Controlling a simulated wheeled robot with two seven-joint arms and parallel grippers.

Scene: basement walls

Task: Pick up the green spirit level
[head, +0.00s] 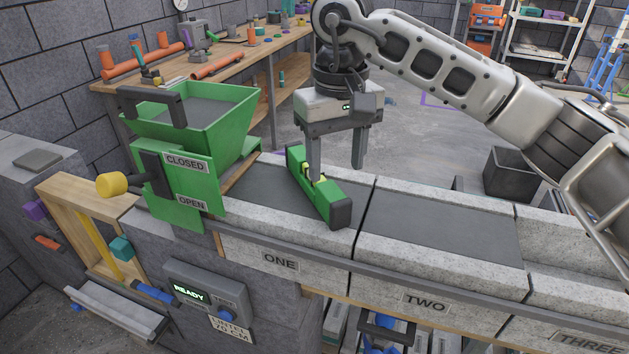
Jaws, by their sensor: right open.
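The green spirit level (325,199) lies on the dark slab of section ONE, running from back left to front right. It has black end caps, and a yellow part shows near its middle. My right gripper (337,172) comes in from the right and points down over the level. Its jaws are open. My left gripper is not in view.
A green hopper (190,115) with CLOSED and OPEN labels stands left of the level. Section TWO's dark slab (440,233) is bare. A READY panel (205,297) sits on the front below. A cluttered wooden workbench (220,62) stands behind, and a dark bin (510,172) stands at right.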

